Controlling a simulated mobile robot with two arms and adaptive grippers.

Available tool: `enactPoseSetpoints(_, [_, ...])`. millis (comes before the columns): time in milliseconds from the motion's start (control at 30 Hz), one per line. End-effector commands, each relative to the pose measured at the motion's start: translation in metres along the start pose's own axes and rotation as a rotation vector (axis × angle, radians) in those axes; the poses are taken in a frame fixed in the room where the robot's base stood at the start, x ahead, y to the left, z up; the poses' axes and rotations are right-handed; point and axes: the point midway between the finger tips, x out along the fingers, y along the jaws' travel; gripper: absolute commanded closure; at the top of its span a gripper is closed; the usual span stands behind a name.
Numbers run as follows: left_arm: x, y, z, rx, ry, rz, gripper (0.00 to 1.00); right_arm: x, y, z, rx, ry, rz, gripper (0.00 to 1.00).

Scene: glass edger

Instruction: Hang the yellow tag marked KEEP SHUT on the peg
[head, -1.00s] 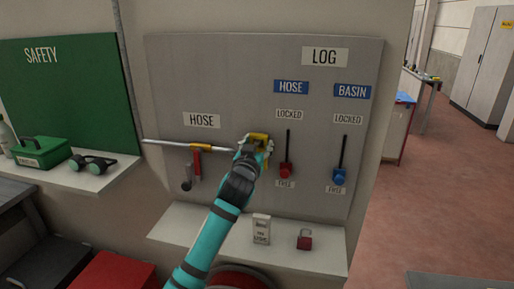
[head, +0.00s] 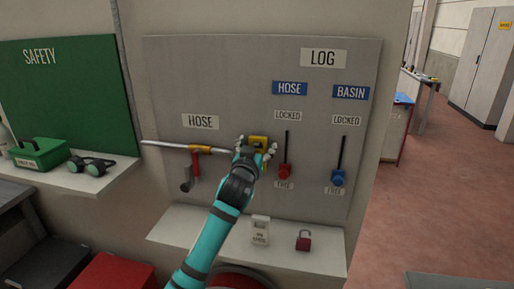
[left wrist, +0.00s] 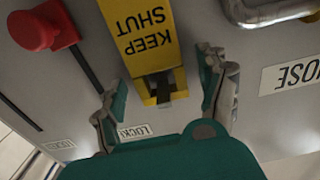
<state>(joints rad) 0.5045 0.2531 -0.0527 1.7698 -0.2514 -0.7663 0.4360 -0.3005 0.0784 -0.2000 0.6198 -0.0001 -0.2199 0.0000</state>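The yellow tag marked KEEP SHUT (left wrist: 146,32) is at the grey panel, its lettering upside down in the left wrist view. A dark peg (left wrist: 160,88) shows in the opening at the tag's end, and the tag appears to hang on it. My left gripper (left wrist: 162,78) is open, with one finger on each side of the tag and a gap to both. In the head view my left gripper (head: 257,147) is in front of the panel, and the tag (head: 257,140) shows partly behind it. My right gripper is not in view.
A red-knobbed lever (head: 285,171) is just right of the gripper, with a blue-knobbed lever (head: 338,177) farther right. A pipe with a yellow band (head: 203,149) runs to the left. Below, a shelf (head: 200,236) holds a pale tag (head: 260,231) and a red padlock (head: 303,241).

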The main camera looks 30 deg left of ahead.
Motion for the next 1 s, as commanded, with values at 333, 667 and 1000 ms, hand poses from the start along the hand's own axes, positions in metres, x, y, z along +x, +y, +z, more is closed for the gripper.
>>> enactPoseSetpoints(333, [-0.009, 0.001, 0.001, 0.0, -0.001, 0.001, 0.25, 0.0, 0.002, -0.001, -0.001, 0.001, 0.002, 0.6])
enactPoseSetpoints(667, [-0.076, 0.001, 0.001, -0.002, -0.001, 0.002, 0.25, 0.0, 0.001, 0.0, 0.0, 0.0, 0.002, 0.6])
enactPoseSetpoints(1000, [-0.118, 0.0, 0.001, 0.0, -0.001, 0.0, 0.25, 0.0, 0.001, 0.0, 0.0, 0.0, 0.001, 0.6])
